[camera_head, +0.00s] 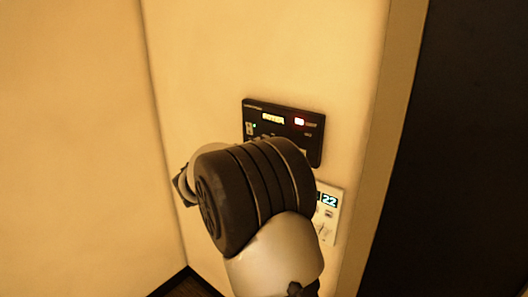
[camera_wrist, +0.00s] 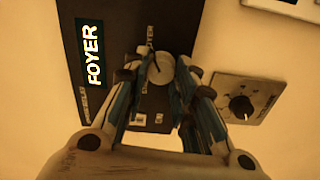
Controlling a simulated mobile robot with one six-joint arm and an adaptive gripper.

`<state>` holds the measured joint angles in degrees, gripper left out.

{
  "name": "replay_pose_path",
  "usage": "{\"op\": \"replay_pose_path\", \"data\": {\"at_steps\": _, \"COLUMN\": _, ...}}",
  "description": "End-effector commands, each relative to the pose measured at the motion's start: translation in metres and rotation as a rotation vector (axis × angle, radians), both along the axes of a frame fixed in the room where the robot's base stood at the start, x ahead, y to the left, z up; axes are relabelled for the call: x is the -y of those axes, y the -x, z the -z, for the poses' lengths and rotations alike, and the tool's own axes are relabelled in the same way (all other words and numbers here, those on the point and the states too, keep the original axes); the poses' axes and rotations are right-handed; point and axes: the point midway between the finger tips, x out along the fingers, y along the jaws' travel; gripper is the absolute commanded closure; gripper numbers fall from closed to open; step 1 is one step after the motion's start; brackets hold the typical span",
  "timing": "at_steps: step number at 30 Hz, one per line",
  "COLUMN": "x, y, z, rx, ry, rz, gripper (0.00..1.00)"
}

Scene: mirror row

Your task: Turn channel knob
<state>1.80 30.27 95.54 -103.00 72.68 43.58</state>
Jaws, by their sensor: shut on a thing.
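The black wall panel (camera_head: 283,120) shows in the head view, with a lit yellow display and a red light; my arm covers its lower part. In the wrist view the black panel (camera_wrist: 100,20) carries a display reading FOYER. A round, light grey channel knob (camera_wrist: 161,67) with a dark pointer line sits on this panel. My gripper (camera_wrist: 160,74) is shut on the channel knob, with one finger on each side of it.
A small grey plate with a black knob (camera_wrist: 240,107) is on the wall right of my fingers in the wrist view. A pale unit with a display reading 22 (camera_head: 329,201) is below the black panel in the head view. A dark area (camera_head: 460,150) lies at right.

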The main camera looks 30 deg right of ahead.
Motion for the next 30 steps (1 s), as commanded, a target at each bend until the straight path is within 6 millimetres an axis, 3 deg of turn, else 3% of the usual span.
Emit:
{"op": "replay_pose_path", "data": {"at_steps": 15, "x": 0.0002, "y": 0.0002, "z": 0.0, "rx": 0.02, "ry": -0.007, "rz": 0.001, "gripper": 0.99}}
{"op": "replay_pose_path", "data": {"at_steps": 16, "x": 0.0002, "y": 0.0002, "z": 0.0, "rx": 0.02, "ry": -0.007, "rz": 0.001, "gripper": 0.74}}
{"op": "replay_pose_path", "data": {"at_steps": 25, "x": 0.0, "y": 0.0001, "z": 0.0, "rx": 0.019, "ry": -0.007, "rz": 0.0, "gripper": 0.55}}
{"op": "replay_pose_path", "data": {"at_steps": 30, "x": 0.0, "y": 0.0001, "z": 0.0001, "rx": 0.019, "ry": -0.007, "rz": 0.0, "gripper": 0.55}}
